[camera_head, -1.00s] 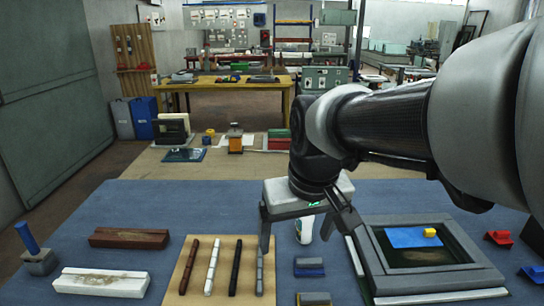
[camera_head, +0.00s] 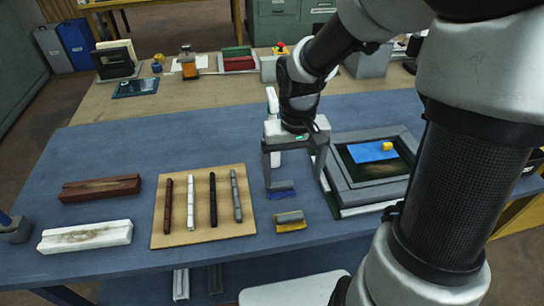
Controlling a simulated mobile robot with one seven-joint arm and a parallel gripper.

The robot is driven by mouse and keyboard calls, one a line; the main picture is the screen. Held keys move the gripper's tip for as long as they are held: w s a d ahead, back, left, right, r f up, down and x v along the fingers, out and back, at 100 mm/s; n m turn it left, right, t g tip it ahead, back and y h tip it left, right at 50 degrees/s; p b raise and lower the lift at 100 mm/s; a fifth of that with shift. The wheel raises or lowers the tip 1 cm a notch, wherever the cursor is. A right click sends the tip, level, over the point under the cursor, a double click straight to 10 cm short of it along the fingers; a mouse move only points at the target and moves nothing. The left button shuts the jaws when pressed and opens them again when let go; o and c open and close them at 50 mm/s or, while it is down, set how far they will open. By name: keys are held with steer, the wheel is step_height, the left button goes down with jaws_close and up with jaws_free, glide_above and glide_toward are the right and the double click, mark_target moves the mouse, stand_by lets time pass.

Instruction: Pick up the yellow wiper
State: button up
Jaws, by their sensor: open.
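The yellow wiper (camera_head: 291,221) lies on the blue tabletop, with a grey handle on top and a yellow strip along its front. A similar wiper with a blue strip (camera_head: 282,189) lies just behind it. My gripper (camera_head: 295,181) points down with its two fingers spread apart and nothing between them. In the picture it sits behind and above the yellow wiper, with its left fingertip beside the blue wiper. The gripper's exact height above the table is hard to tell.
A board with several sticks (camera_head: 204,237) lies to the left. A white block (camera_head: 86,236) and a brown block (camera_head: 101,188) lie far left. The table front edge is near the yellow wiper.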

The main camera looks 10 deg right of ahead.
mark_target(290, 216)
step_height(290, 216, down, 17)
steer(key=b, duration=0.3)
steer(key=shift+d+f+b, duration=0.1)
steer(key=shift+f+b, duration=0.05)
steer(key=shift+b, duration=0.25)
steer(key=c, duration=1.1)
steer(key=shift+c, duration=0.2)
step_height(290, 216, up, 10)
steer(key=p, duration=0.2)
steer(key=shift+p, duration=0.3)
